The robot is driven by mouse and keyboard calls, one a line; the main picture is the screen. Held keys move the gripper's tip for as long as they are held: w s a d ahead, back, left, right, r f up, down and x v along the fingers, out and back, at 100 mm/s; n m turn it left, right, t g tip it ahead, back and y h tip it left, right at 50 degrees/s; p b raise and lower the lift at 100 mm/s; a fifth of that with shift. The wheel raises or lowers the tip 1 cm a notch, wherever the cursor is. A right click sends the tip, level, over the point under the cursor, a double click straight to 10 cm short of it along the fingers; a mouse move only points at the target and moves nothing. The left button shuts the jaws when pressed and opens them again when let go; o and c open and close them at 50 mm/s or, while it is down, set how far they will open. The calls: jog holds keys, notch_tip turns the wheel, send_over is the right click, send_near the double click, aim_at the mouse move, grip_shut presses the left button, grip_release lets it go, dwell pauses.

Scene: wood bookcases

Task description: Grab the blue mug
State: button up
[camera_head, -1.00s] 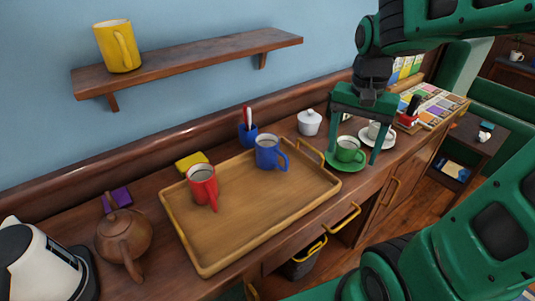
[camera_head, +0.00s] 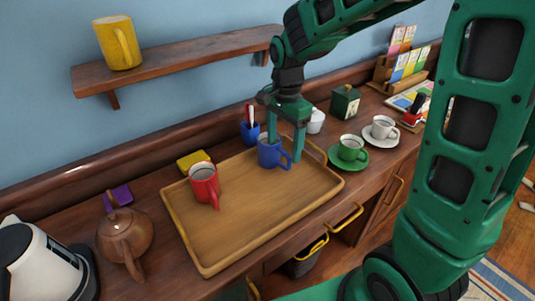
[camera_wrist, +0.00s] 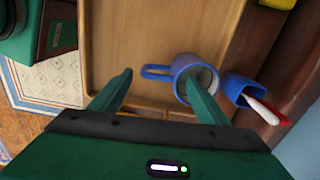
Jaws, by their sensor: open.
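The blue mug (camera_head: 270,156) stands upright at the far right part of the wooden tray (camera_head: 235,225). My gripper (camera_head: 284,150) is open and points down at the mug. In the wrist view the gripper (camera_wrist: 157,80) has its fingers spread, with the mug's handle (camera_wrist: 154,72) lying between them. One finger overlaps the opening of the blue mug (camera_wrist: 181,66); I cannot tell whether its tip is inside or above it. The other finger is beyond the handle. In the head view a finger hides part of the mug.
A red mug (camera_head: 203,186) stands on the tray, left of the blue one. A blue pen cup (camera_head: 250,133) stands close behind the blue mug. A white lidded pot (camera_head: 316,122) and a green cup (camera_head: 351,148) on a saucer are to the right.

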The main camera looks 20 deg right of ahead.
aim_at(284, 154)
jog(key=shift+s+f, duration=0.2)
jog(key=shift+f, duration=1.2)
jog(key=shift+s+f, duration=0.15)
jog(key=shift+f, duration=1.2)
jog(key=c, duration=1.4)
jog(key=shift+r, duration=0.1)
